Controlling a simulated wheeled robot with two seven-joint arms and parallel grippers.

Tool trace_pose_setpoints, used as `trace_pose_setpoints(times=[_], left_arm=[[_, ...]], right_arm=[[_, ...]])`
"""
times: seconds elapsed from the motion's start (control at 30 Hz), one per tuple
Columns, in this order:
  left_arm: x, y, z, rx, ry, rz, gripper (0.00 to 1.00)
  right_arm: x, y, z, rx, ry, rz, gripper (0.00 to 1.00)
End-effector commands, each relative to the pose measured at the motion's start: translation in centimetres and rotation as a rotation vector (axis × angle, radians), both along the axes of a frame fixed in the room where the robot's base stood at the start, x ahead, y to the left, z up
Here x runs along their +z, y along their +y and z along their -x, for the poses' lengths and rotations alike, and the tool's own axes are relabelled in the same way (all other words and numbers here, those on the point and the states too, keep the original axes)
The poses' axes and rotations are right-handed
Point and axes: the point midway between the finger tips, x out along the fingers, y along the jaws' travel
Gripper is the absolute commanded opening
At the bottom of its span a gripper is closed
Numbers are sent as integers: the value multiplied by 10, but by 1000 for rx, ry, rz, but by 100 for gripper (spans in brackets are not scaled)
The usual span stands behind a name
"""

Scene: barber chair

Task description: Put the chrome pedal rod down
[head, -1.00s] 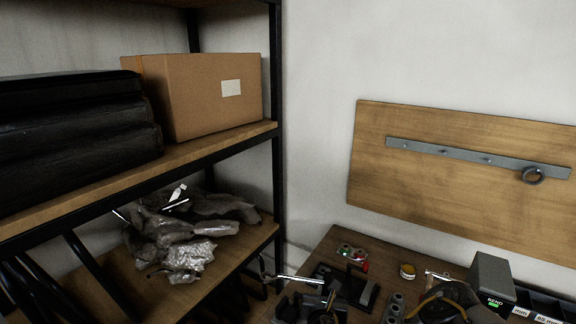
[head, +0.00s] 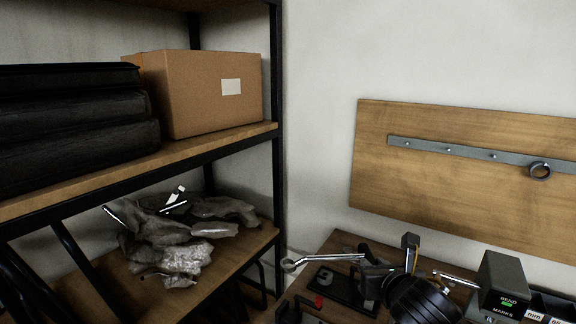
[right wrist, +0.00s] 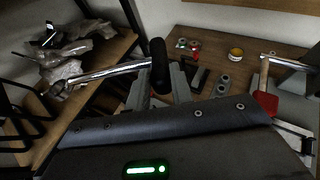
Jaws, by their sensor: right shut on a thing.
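The chrome pedal rod (head: 325,258) is a shiny bar with an eyelet at its left end. My right gripper (head: 385,268) is shut on it, and the rod sticks out leftward above the workbench's left edge. In the right wrist view, the rod (right wrist: 105,74) runs left from a black cylindrical end (right wrist: 158,66) that sits between the fingers of my right gripper (right wrist: 160,88). The rod appears clear of the bench, with its eyelet toward the shelf. My left gripper is out of view.
The workbench (right wrist: 215,45) holds a yellow tin (right wrist: 236,54), a red-handled tool (right wrist: 265,98) and a grey box (head: 503,283). The lower shelf (head: 235,248) at left bears crumpled wrapping (head: 180,240). A black shelf post (head: 278,170) stands between. A cardboard box (head: 200,95) sits above.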

Motion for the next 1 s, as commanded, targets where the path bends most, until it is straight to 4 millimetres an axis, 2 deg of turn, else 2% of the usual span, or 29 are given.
trace_pose_setpoints(times=[0.13, 0.23, 1.0], left_arm=[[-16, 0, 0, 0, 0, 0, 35], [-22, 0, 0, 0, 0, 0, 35], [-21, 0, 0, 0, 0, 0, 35]], right_arm=[[8, -21, 5, -15, -4, -5, 0], [7, -35, 3, -41, -3, 0, 0], [8, -35, 2, -40, -3, -1, 0]])
